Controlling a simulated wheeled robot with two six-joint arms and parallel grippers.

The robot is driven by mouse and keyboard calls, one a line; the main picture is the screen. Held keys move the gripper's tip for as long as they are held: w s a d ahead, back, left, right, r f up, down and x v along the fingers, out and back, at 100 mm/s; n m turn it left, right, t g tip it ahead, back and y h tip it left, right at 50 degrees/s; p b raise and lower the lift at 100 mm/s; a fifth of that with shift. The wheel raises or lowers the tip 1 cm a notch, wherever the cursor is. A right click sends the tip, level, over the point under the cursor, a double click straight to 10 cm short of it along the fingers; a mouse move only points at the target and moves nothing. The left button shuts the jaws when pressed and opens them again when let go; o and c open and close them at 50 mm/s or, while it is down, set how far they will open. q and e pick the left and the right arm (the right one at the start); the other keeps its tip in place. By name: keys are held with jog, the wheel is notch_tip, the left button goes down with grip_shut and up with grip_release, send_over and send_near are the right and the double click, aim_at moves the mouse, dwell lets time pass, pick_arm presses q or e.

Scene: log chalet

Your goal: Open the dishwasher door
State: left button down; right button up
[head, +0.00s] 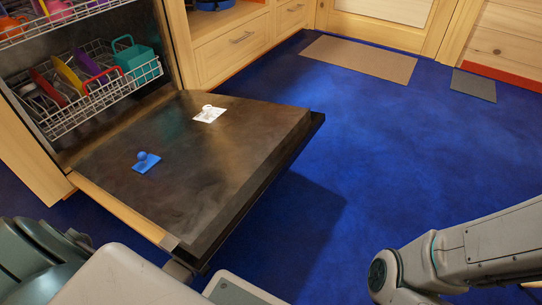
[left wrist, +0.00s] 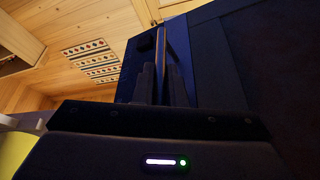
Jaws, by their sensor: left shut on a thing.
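The dishwasher door (head: 190,160) is swung far down and lies nearly flat in the head view, its dark inner face up. In the left wrist view, my left gripper (left wrist: 162,85) is shut with a thin dark bar (left wrist: 161,45) of the door between its fingers; whether this is handle or edge I cannot tell. In the head view my left arm is at the lower left, by the door's near corner, and the fingers are hidden. My right arm shows at the lower right; its gripper is out of view.
Inside the dishwasher, a lower rack (head: 100,108) and an upper rack (head: 40,25) hold colourful dishes. Wooden drawers (head: 235,42) stand beyond it. The blue floor (head: 400,150) to the right is clear, with a tan mat (head: 358,58) and a grey mat (head: 473,86) farther back.

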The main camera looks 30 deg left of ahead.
pick_arm(q)
jog(key=shift+r, duration=0.1)
jog(key=c, duration=1.5)
grip_release()
jog(key=shift+s+a+p, duration=0.15)
jog(key=shift+s+p, duration=0.3)
jog(key=r+p+v, duration=0.1)
jog(key=p+v, duration=0.1)
jog(key=v, duration=0.3)
jog(key=s+r+p+v, duration=0.1)
jog(key=p+v, duration=0.1)
jog(key=v, duration=0.3)
jog(key=r+p+v, duration=0.1)
jog(key=p+v, duration=0.2)
jog(key=v, duration=0.2)
jog(key=shift+s+a+r, duration=0.15)
jog(key=shift+s, duration=0.25)
